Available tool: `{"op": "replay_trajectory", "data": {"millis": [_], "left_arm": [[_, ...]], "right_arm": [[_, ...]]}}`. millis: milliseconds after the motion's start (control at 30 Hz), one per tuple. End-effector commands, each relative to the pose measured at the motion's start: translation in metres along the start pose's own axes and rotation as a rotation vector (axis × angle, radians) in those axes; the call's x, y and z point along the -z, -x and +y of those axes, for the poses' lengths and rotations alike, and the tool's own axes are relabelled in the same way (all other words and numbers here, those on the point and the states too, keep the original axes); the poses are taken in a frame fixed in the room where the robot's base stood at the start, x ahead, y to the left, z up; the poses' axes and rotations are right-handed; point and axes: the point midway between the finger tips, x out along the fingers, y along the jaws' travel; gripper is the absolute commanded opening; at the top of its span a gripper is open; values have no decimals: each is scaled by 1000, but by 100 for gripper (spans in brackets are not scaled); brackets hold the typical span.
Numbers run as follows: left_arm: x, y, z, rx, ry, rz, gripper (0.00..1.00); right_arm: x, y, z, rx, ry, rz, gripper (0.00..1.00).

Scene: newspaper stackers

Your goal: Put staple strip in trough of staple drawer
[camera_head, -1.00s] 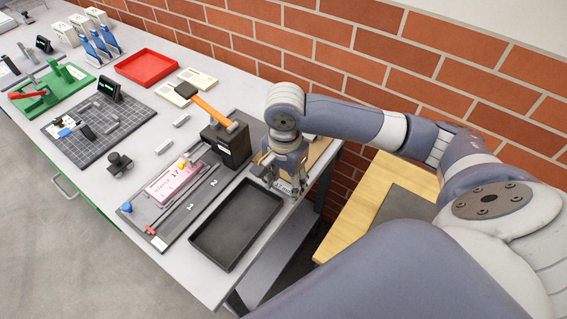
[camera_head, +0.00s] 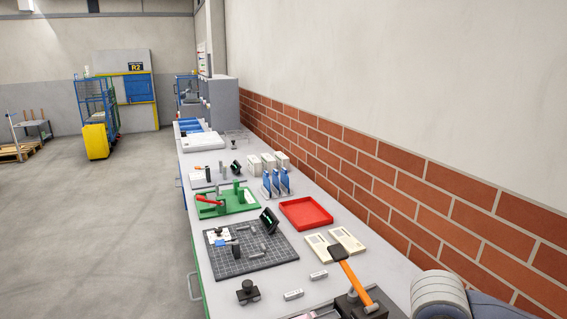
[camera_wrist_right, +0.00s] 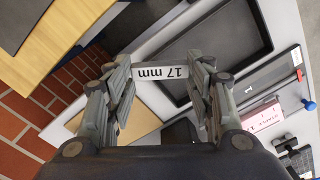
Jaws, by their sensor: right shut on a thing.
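In the right wrist view, my right gripper (camera_wrist_right: 164,76) is shut on a pale strip labelled "17 mm" (camera_wrist_right: 160,72), which spans between its two fingers. I take this to be the staple strip. The strip is above the bench edge, close to a black tray (camera_wrist_right: 213,77). A dark grey board (camera_wrist_right: 268,72) with a long channel and a white "1" tag lies to the right; it may be the staple drawer, but its trough is not clear. A pink "staple" card (camera_wrist_right: 263,116) lies next to it.
In the head view, the bench (camera_head: 272,288) runs along the brick wall. It carries a red tray (camera_head: 306,213), a dark grid mat (camera_head: 250,249), a green fixture (camera_head: 228,201), an orange-handled hammer (camera_head: 352,274), a black knob piece (camera_head: 248,291) and small grey blocks (camera_head: 293,295).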

Motion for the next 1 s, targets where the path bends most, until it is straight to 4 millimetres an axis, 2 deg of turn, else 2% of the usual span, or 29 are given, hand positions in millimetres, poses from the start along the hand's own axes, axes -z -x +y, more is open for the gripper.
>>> {"op": "replay_trajectory", "data": {"millis": [100,233,1000], "left_arm": [[0,-2,0,0,0,0,35],[0,-2,0,0,0,0,35],[0,-2,0,0,0,0,35]], "right_arm": [[-3,7,-1,-7,123,2,26],[-6,10,-2,-12,187,-2,26],[-6,11,-1,-13,192,-1,26]]}}
